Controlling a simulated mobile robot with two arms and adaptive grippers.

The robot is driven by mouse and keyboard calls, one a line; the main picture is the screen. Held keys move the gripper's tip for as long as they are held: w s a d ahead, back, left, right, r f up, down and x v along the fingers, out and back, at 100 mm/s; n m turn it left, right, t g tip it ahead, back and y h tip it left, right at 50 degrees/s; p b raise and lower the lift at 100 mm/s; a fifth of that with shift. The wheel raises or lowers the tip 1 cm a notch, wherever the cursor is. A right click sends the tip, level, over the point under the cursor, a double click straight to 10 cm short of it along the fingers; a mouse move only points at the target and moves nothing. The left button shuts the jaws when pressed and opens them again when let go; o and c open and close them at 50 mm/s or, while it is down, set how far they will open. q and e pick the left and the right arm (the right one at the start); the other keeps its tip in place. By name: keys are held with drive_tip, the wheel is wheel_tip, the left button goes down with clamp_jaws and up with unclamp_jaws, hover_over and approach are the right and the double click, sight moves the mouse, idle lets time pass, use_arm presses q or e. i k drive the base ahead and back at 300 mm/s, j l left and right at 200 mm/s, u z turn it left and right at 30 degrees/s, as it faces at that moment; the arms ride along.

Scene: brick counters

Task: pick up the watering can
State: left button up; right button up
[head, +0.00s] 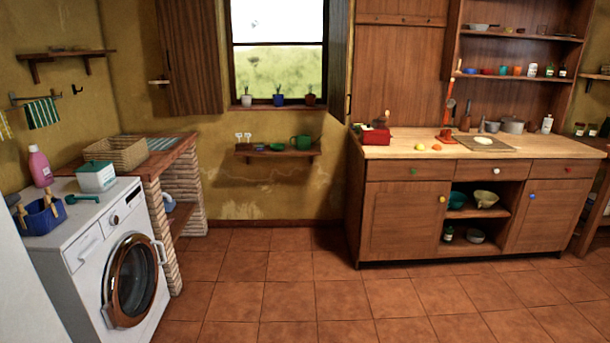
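A small green watering can (302,141) stands on the wooden wall shelf (262,153) below the window, near the shelf's right end. It is far off and small, so its handle and spout are hard to make out. A low green dish or bowl (277,147) sits just left of it. Neither of my grippers shows in the head view.
A white washing machine (88,236) and a brick counter (184,195) stand at the left. A wooden cabinet (405,215) with a worktop stands right of the shelf. The tiled floor (270,270) between them is clear.

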sight(303, 142)
drive_tip(key=i, duration=4.45)
drive_tip(key=i+z, duration=0.15)
drive_tip(key=i, duration=0.25)
drive_tip(key=i+j+z, duration=0.2)
drive_tip(key=i, duration=0.2)
drive_tip(key=i+j+z, duration=0.15)
drive_tip(key=i, duration=0.25)
